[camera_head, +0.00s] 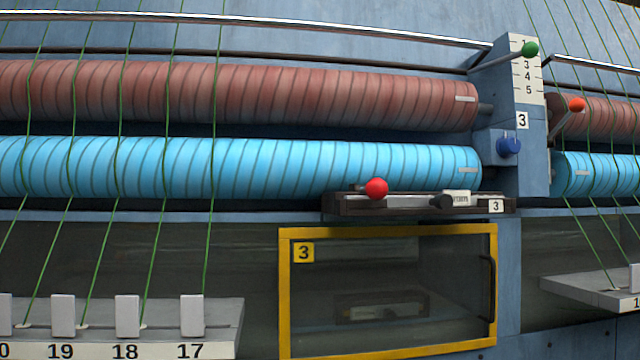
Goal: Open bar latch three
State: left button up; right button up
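A dark horizontal bar (410,206) with a small white 3 plate (496,205) at its right end runs below the blue roller; I take it for bar latch three. A red ball knob (376,188) stands near its left end. A dark knob (441,202) and a small pale label (459,198) sit towards its right. I cannot tell from this view whether the latch is open or closed. Neither of my grippers is in view.
A yellow-framed window (388,231) marked 3 is below the bar. A post (528,150) at right carries a green-knobbed lever (530,48) and a blue knob (508,146). Red (250,95) and blue (250,168) rollers and green strands fill the left.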

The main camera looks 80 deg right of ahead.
aim_at(377, 189)
jog(key=z, duration=2.95)
